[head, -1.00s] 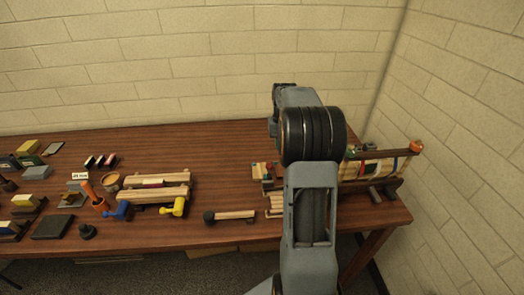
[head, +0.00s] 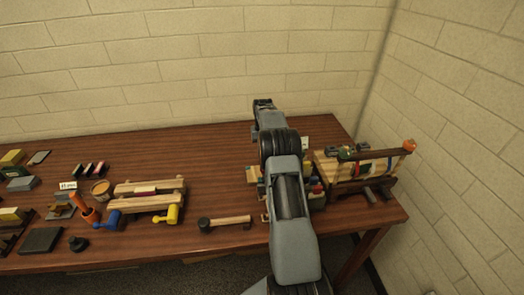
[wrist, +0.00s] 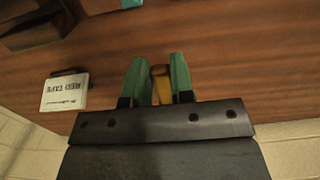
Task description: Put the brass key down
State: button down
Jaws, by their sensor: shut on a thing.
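In the wrist view my gripper (wrist: 155,72) has its two teal fingers close together, shut on the brass key (wrist: 161,85). Only a short yellow-brown length of the key shows between the fingers. Bare brown tabletop (wrist: 225,60) lies behind the fingertips; I cannot tell whether the key touches it. In the head view my arm hides the gripper and the key.
A white card reading RED TAPE (wrist: 63,92) stands left of my gripper in the wrist view. In the head view, a wooden rack (head: 360,170) is right of my arm, and a mallet (head: 225,221) and a slatted wooden frame (head: 148,203) are left.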

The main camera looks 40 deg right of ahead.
jog(key=shift+w+d+f+p, duration=0.15)
jog(key=shift+w+f, duration=0.3)
jog(key=shift+f, duration=0.15)
jog(key=shift+w+d+f+p, duration=0.15)
jog(key=shift+w+f, duration=0.3)
jog(key=shift+f, duration=1.7)
jog(key=shift+f, duration=0.1)
jog(key=shift+f, duration=0.15)
jog(key=c, duration=1)
grip_release()
